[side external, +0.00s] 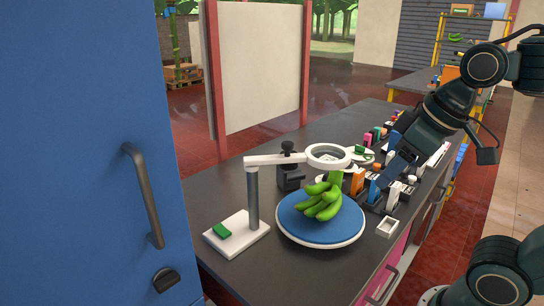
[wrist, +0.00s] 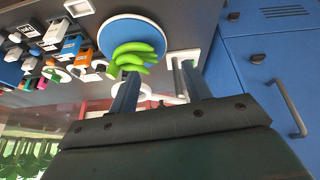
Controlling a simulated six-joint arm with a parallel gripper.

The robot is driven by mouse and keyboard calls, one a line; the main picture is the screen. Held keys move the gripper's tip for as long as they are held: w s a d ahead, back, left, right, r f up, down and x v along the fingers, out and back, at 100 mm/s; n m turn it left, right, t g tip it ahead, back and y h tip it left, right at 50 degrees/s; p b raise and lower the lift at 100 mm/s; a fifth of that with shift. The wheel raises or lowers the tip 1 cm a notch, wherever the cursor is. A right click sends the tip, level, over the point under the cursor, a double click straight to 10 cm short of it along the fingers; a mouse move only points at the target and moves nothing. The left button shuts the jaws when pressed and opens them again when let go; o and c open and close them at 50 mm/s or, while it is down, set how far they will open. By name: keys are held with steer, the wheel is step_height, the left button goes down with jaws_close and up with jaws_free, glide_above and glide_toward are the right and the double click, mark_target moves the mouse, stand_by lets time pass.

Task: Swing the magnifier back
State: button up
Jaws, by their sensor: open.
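The magnifier (side external: 327,154) is a white ring lens on a white arm, carried by a grey post on a white base (side external: 240,240). Its ring stands over a bunch of green bananas (side external: 322,203) on a blue round plate with a white rim (side external: 290,225). A small white tab with a green piece (side external: 360,152) shows at the ring's right. My gripper (side external: 385,178) is open and empty, to the right of the ring. In the wrist view my gripper (wrist: 158,85) has its fingers apart, and the left finger partly covers the magnifier ring (wrist: 147,91).
Several small coloured boxes and holders (side external: 372,186) crowd the dark bench (side external: 230,185) on the right and behind. A blue cabinet (side external: 90,120) with a grey handle stands at the left. A white panel in a red frame (side external: 260,60) stands behind. The bench's front is mostly clear.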

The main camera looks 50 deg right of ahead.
steer(key=w+r+n+g, duration=0.2)
steer(key=w+r+n, duration=0.2)
steer(key=w+r, duration=0.6)
steer(key=n+g, duration=0.3)
steer(key=n, duration=0.3)
glide_above(288, 143)
steer(key=shift+w+r, duration=0.15)
steer(key=shift+r, duration=0.25)
steer(key=shift+f, duration=0.15)
steer(key=shift+f, duration=6.8)
steer(key=shift+c, duration=0.2)
jaws_close()
